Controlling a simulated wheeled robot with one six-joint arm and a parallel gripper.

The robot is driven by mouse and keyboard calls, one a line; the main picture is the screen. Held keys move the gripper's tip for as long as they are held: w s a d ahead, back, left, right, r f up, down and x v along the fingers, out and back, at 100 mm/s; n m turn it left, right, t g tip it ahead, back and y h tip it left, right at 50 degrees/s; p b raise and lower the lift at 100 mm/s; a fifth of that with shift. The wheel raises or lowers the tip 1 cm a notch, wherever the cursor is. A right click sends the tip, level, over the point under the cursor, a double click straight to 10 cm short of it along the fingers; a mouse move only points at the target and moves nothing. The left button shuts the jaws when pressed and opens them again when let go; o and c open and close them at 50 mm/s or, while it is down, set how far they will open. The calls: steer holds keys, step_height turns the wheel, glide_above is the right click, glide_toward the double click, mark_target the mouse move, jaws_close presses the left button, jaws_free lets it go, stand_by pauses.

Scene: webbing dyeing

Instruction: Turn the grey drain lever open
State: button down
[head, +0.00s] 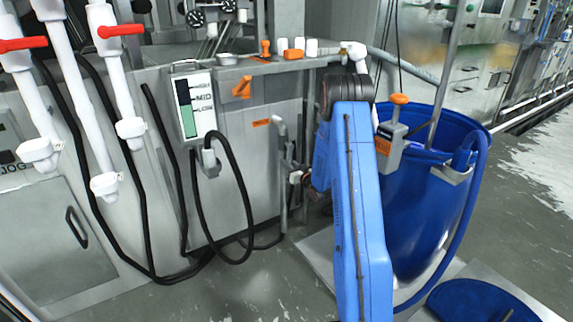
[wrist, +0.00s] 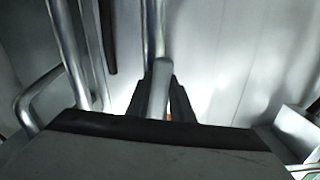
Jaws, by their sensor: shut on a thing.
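The grey drain lever shows in the wrist view as a short grey bar (wrist: 158,92) standing between the two dark fingers. My gripper (wrist: 160,82) is shut on it, with a finger on each side. In the head view my gripper (head: 296,178) is low at the machine's front panel, beside a thin vertical silver pipe (head: 280,135). My blue arm hides part of that spot, so the lever's angle and its valve cannot be made out there.
A blue barrel (head: 425,215) stands close on the right of my arm. A level gauge (head: 195,105) and an orange handle (head: 242,88) are on the panel. A black hose (head: 250,215) loops down to the floor. White pipes with red levers (head: 122,30) hang at left.

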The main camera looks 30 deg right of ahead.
steer(key=shift+f, duration=0.1)
stand_by(0.3)
steer(key=c, duration=1.6)
jaws_free()
steer(key=shift+o, duration=0.2)
steer(key=shift+s, duration=0.1)
steer(key=s, duration=1.7)
steer(key=shift+s+d, duration=0.15)
steer(key=shift+d, duration=0.2)
